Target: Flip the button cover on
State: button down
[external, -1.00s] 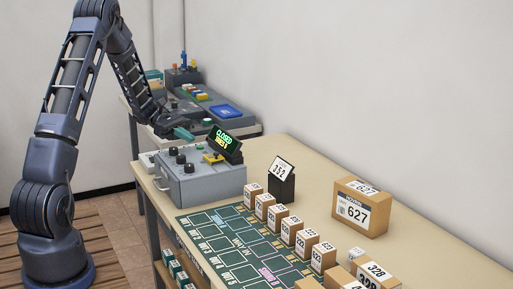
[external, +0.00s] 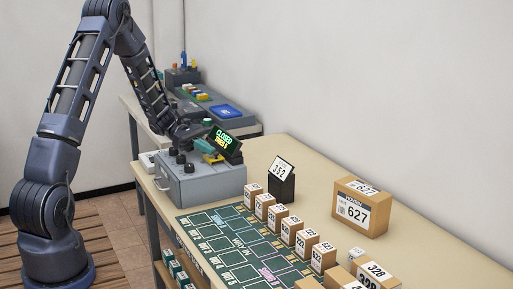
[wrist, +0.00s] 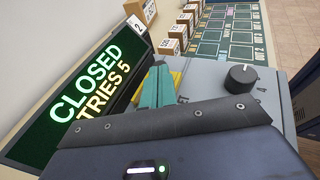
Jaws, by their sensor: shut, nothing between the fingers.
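My gripper (external: 206,147) is over the box top, close to the yellow part. Its teal fingers (wrist: 158,86) are together and empty, in front of the yellow part. I cannot tell whether they touch it. The cover's exact position and any button under it are hidden.
A tilted display (wrist: 85,90) reads "CLOSED" and "TRIES 5", close beside my gripper. Black knobs (wrist: 243,75) stand on the box. Several small cartons (external: 285,227), a number sign (external: 282,183) and a large carton (external: 359,207) are farther along the table.

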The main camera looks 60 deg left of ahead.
aim_at(213, 166)
jog(key=shift+d, duration=0.1)
jog(key=shift+d, duration=2.65)
jog(key=v, duration=1.4)
jog(key=shift+s+a, duration=0.1)
jog(key=shift+a, duration=0.05)
